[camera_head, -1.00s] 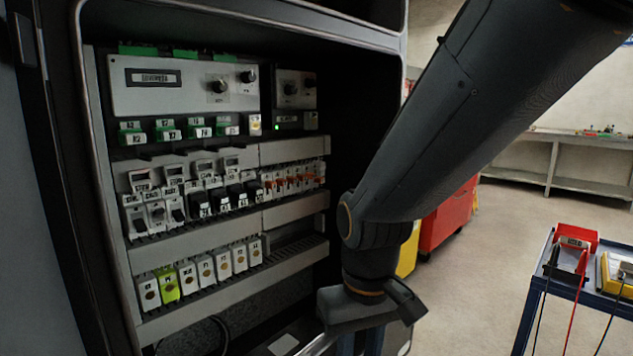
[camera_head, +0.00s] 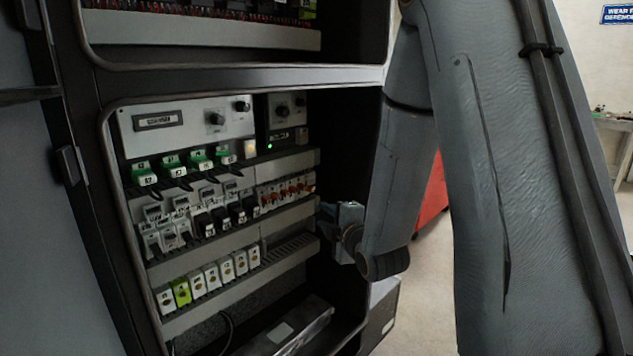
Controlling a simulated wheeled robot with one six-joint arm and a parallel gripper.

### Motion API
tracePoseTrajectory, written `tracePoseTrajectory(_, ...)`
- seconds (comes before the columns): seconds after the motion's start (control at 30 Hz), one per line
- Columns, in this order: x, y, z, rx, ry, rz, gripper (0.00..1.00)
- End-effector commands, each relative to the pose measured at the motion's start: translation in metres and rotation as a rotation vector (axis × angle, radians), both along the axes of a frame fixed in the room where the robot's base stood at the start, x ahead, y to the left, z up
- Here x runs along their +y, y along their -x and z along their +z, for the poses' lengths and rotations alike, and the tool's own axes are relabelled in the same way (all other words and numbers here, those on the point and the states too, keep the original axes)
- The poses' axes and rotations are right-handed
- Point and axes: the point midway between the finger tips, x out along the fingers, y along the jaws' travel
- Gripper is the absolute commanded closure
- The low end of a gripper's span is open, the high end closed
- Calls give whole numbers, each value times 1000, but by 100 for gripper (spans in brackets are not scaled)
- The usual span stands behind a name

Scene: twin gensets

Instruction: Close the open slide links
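The slide links look to be the row of small white terminals with orange parts (camera_head: 287,193) at the right end of the middle rail in the open cabinet. They are too small to tell which are open and which closed. My gripper (camera_head: 328,212) is at the cabinet's right side, just right of and slightly below that row, apart from it as seen here. Its fingers are small and partly hidden, so I cannot tell whether it is open or shut.
Left of the orange row are several black-and-white breakers (camera_head: 208,221). White blocks and one yellow-green block (camera_head: 181,292) sit on the rail below. A panel with knobs (camera_head: 187,124) is above. The cabinet frame (camera_head: 240,76) edges the opening. A red cabinet (camera_head: 432,195) stands behind my arm.

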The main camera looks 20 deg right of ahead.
Motion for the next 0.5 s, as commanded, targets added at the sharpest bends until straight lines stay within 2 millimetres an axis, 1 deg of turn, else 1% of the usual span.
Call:
tracePoseTrajectory(0.03,-2,1,11,-48,35,12,70)
tracePoseTrajectory(0.1,-2,1,22,-110,78,27,70)
tracePoseTrajectory(0.2,-2,2,31,-167,117,38,70)
tracePoseTrajectory(0.27,-2,1,34,-184,127,40,70)
tracePoseTrajectory(0.37,-1,-6,35,-193,134,42,70)
tracePoseTrajectory(0.5,2,-24,35,-191,132,43,70)
